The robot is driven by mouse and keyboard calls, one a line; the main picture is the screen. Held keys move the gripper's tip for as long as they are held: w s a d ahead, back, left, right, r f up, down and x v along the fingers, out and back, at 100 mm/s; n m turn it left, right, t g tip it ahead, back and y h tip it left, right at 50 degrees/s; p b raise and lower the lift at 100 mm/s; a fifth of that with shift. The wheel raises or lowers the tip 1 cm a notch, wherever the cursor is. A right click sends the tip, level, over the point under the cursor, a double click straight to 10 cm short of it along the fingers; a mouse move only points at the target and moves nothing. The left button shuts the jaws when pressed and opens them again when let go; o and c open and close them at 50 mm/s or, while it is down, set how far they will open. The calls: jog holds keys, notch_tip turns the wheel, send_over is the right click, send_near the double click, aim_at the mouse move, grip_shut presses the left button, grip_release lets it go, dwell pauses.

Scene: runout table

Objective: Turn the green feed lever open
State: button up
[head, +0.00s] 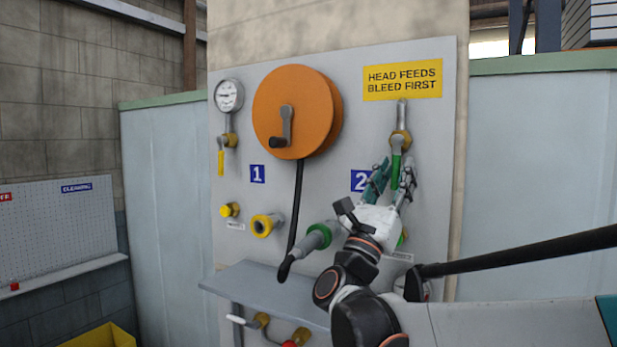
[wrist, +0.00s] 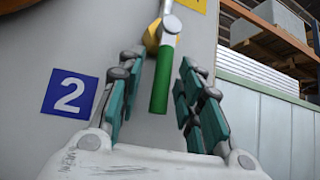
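The green feed lever (head: 396,166) hangs straight down from its brass valve (head: 400,140) on the grey panel, below the yellow sign. In the wrist view the green lever (wrist: 161,80) hangs between my finger pads, with a visible gap on each side. My gripper (head: 392,177) is open and reaches up to the lever, with one finger on each side of it. In the wrist view my gripper (wrist: 158,92) has both fingers spread. Whether a fingertip touches the lever cannot be told.
The blue "2" label (head: 360,181) is left of my gripper. An orange hose reel (head: 296,108), a gauge (head: 228,95) and a yellow lever (head: 221,162) are further left. A grey shelf (head: 262,290) juts out below. A green-tipped nozzle (head: 312,240) stands beside my wrist.

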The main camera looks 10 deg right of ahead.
jog(key=v, duration=0.7)
jog(key=shift+s+a+f, duration=0.15)
jog(key=shift+s+a, duration=0.1)
dwell(0.4)
